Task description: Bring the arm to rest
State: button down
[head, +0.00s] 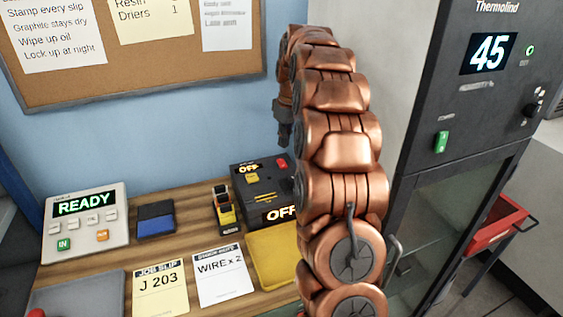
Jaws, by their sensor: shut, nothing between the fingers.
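My copper-coloured arm rises through the middle-right of the head view, in front of the bench and beside the dark cabinet. It arches over at the top. My gripper (284,129) hangs down on the far left side of the arm, small, dark and partly hidden behind it. It is shut and holds nothing. It is in front of the wall, above the black box with the OFF displays, and appears clear of the bench.
The wooden bench (185,250) carries a READY panel (85,222), a blue pad (156,220), a yellow-black stamp (224,212), a black OFF box (262,180), paper slips and a yellow tray (272,256). The dark cabinet (455,110) showing 45 stands close right; a red bin (495,222) lies beyond.

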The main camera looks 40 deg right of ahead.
dwell(0.3)
jog(key=s+a+r+m+g, duration=0.1)
jog(key=s+a, duration=0.7)
jog(key=a, duration=0.2)
jog(key=s+a+r+g, duration=0.1)
jog(key=s+a, duration=0.6)
jog(key=a, duration=0.3)
jog(key=s+a+f, duration=0.2)
jog(key=s, duration=0.6)
jog(key=s+a+f+m+g, duration=0.1)
jog(key=s+a+f, duration=0.1)
jog(key=s, duration=0.6)
jog(key=s+a+f+m, duration=0.1)
jog(key=s+a+f, duration=0.2)
jog(key=s, duration=0.5)
jog(key=shift+s+a+g, duration=0.15)
jog(key=shift+a+g, duration=0.15)
jog(key=shift+a, duration=0.3)
jog(key=shift+d, duration=0.15)
